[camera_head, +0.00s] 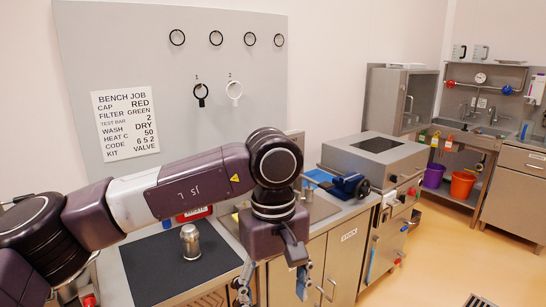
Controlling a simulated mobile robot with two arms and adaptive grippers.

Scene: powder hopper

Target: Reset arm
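My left arm comes in from the left and reaches across the bench. My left gripper (273,284) hangs down at its end, in front of the cabinet doors below the bench edge. Its two fingers are apart, with nothing visible between them. The lower fingertips are small in the picture. My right gripper is not in view.
A metal vessel (190,242) stands on a dark mat (160,272) below my forearm. A blue vise-like device (350,185) and a steel machine (376,158) stand farther right. A job board (125,124) hangs behind. The floor (440,255) at right is mostly clear.

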